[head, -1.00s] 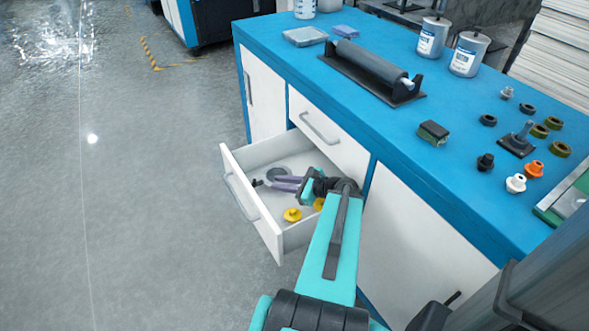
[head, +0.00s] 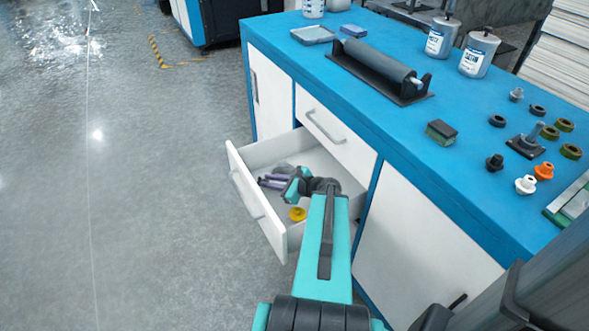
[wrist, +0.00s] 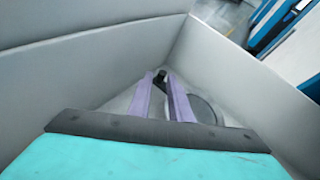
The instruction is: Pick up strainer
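The strainer (wrist: 203,107) lies on the floor of the open drawer; in the wrist view its dark round rim shows just right of the right finger. A small black piece (wrist: 160,77), perhaps its handle end, shows between the fingertips. In the head view the strainer (head: 283,168) is mostly hidden behind my gripper (head: 266,181). My gripper's two purple fingers, also in the wrist view (wrist: 161,88), are apart, with a gap between them. They reach low into the drawer; I cannot tell whether they touch the black piece.
The white drawer (head: 256,208) has walls close around my gripper. A yellow part (head: 298,214) lies in it near the front. The blue bench top (head: 395,135) above holds a roller (head: 375,66), cans and several small fittings. The floor at left is clear.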

